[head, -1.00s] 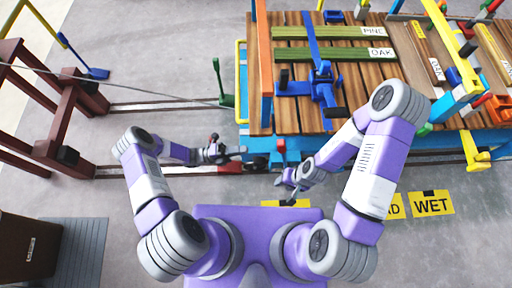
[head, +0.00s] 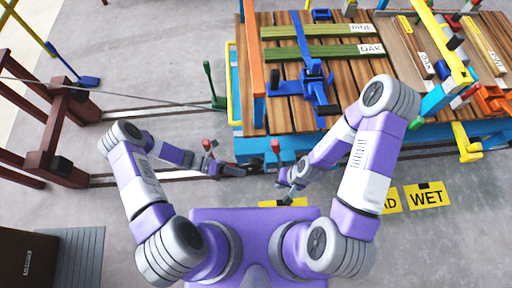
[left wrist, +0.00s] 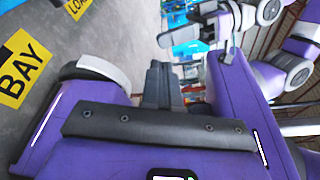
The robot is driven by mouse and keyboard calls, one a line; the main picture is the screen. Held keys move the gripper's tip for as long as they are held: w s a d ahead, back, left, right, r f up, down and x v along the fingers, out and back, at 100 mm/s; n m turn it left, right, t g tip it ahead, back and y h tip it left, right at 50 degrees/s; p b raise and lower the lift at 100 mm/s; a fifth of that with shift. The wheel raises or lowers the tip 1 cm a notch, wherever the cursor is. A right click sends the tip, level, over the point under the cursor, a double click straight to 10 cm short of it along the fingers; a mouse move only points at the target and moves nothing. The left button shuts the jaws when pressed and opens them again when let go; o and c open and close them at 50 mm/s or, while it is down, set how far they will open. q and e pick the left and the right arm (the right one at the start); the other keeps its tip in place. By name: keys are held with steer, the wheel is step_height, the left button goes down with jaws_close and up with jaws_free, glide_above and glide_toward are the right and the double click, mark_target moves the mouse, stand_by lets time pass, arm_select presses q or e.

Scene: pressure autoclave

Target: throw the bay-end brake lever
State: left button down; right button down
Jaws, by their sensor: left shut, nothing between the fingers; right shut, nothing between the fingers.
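A green upright lever (head: 211,84) stands beside the left end of the loaded cart. A small red-tipped part (head: 207,145) shows right beside my left gripper, and another red-topped part (head: 275,147) is at the cart's near edge. I cannot tell which is the bay-end brake lever. My left gripper (head: 242,171) is shut and empty, low over the near rail by the cart's corner; its dark fingers also show in the left wrist view (left wrist: 161,85). My right gripper (head: 291,195) is shut and empty in front of the cart's near side.
The cart (head: 245,115) carries planks and a blue clamp (head: 315,82). A cable runs left to a dark red frame (head: 55,130). A blue-footed lever (head: 86,80) stands behind it. Yellow floor signs (head: 430,195) lie front right.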

arm_select(q)
steer(key=s+a+m+t+y, duration=0.1)
steer(key=m+y, duration=0.5)
steer(key=m, duration=0.7)
steer(key=s+a+m+t+y, duration=0.2)
steer(key=m+y, duration=0.4)
steer(key=m, duration=0.7)
steer(key=shift+s+a+t, duration=0.3)
steer(key=shift+s+t, duration=0.2)
steer(key=shift+s, duration=0.4)
